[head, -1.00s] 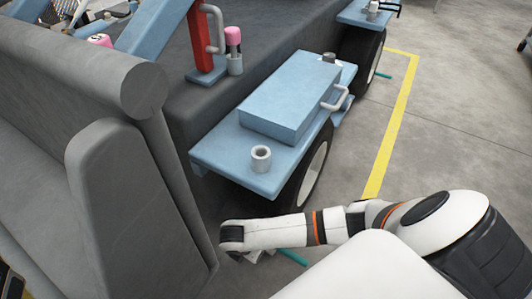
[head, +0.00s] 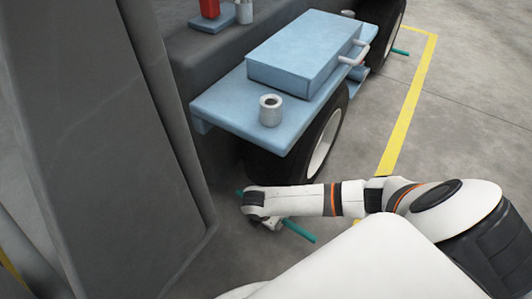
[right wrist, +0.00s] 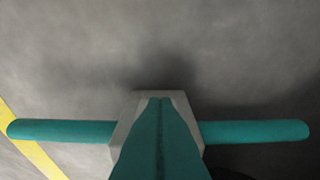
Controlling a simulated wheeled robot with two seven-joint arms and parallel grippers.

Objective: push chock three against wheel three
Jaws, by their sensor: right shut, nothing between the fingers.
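The near wheel (head: 325,142), with a black tyre and pale rim, stands under the blue fender. A chock lies on the floor close to it; its teal bar (head: 298,230) sticks out on both sides of my right wrist in the head view. In the right wrist view it is a grey block (right wrist: 124,126) with the teal bar (right wrist: 255,131) crossing it. My right gripper (right wrist: 160,102) appears as shut teal fingers with a middle seam, pointing over the block. My arm hides most of the chock in the head view; contact with the tyre cannot be seen. My left gripper is out of view.
A blue fender (head: 215,105) carries a blue box (head: 305,55) and a grey cup (head: 270,110) above the wheel. A large dark grey structure (head: 130,150) stands at left. Open floor and a yellow line (head: 408,100) lie right.

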